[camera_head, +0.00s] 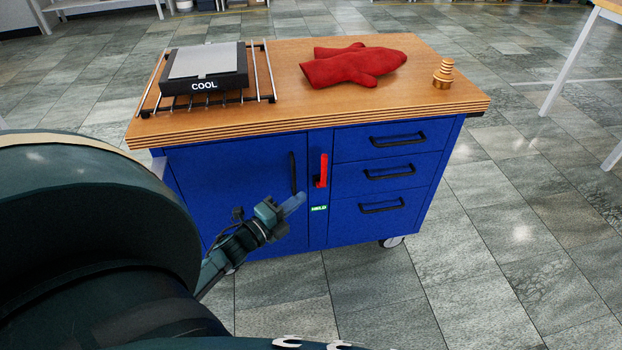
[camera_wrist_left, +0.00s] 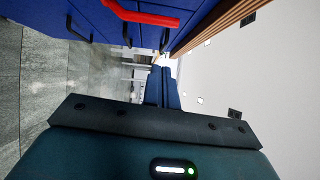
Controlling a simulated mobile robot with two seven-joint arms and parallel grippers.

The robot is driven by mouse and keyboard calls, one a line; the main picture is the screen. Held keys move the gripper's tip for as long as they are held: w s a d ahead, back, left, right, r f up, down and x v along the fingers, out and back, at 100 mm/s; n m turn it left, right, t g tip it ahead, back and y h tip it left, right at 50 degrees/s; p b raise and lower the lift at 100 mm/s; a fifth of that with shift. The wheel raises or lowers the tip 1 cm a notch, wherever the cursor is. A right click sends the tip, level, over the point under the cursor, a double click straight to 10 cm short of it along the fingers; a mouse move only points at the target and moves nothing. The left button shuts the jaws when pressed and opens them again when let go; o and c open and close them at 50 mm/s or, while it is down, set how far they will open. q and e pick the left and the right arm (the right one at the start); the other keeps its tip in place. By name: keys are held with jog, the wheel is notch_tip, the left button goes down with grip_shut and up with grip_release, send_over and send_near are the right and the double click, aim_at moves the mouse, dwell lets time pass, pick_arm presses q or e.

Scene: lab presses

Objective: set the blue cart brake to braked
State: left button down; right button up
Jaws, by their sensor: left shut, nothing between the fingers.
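The blue cart (camera_head: 235,185) stands ahead with a wooden top. Its brake lever, a red handle (camera_head: 322,170), is on the front panel between the door and the drawers. The handle points upward. A small green label (camera_head: 319,209) sits just below it, its lettering too small to read surely. My left gripper (camera_head: 299,199) is shut and empty, in front of the cart door, left of and a little lower than the red handle, apart from it. In the left wrist view the shut fingers (camera_wrist_left: 161,72) lie below the red handle (camera_wrist_left: 142,13). My right gripper is not in view.
A black door handle (camera_head: 292,173) is close to my left gripper. Drawer handles (camera_head: 390,172) are on the right. On top lie a rack with a block marked COOL (camera_head: 205,84), a red mitt (camera_head: 352,67) and a brass piece (camera_head: 443,74). Floor (camera_head: 500,260) at right is clear.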

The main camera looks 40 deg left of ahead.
pick_arm(q)
jog(key=shift+s+a, duration=0.15)
jog(key=shift+s, duration=1.1)
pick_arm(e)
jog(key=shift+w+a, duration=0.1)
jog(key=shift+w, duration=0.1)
